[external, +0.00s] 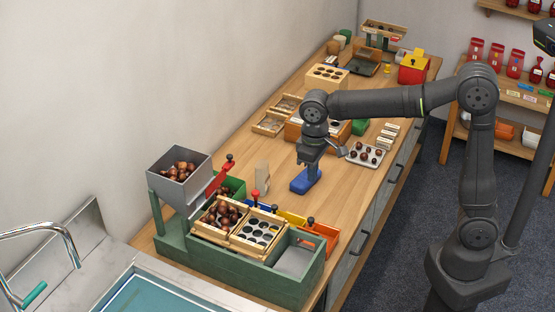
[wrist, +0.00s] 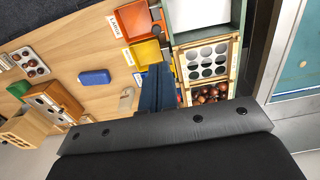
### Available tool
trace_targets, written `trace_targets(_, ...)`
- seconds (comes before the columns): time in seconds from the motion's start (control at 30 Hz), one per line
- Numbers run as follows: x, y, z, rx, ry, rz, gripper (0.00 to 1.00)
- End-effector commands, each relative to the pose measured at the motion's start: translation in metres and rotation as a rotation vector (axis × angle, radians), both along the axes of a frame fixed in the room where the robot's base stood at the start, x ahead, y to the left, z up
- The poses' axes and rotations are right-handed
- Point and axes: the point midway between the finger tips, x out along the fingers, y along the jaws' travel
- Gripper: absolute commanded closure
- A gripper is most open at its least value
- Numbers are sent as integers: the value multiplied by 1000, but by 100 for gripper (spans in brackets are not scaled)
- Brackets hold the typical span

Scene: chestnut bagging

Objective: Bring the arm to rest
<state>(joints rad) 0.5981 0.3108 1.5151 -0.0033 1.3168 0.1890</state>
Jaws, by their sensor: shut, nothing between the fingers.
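My arm reaches in from the right over the wooden bench (external: 235,190). My gripper (external: 313,172) hangs down over the middle of the bench, with its dark blue fingers shut and empty. In the wrist view the fingers (wrist: 157,68) lie together with no gap. A blue block (external: 303,184) lies on the bench; in the external view the fingertips overlap it, but in the wrist view the block (wrist: 94,77) lies well to the left of the fingers.
A metal tray of chestnuts (external: 380,150) and an orange-brown box (external: 293,131) lie behind the gripper.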

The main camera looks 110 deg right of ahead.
Motion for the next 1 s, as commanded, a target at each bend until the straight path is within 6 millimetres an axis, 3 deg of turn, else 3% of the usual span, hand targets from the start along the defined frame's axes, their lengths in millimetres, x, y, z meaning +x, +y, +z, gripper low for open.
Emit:
trace_targets(0.37, -1, 0, -78, 4, 5, 1, 100)
trace_targets(0.7, 1, -1, -20, -1, -3, 1, 100)
trace_targets(1.0, 1, -1, -2, 0, 0, 1, 100)
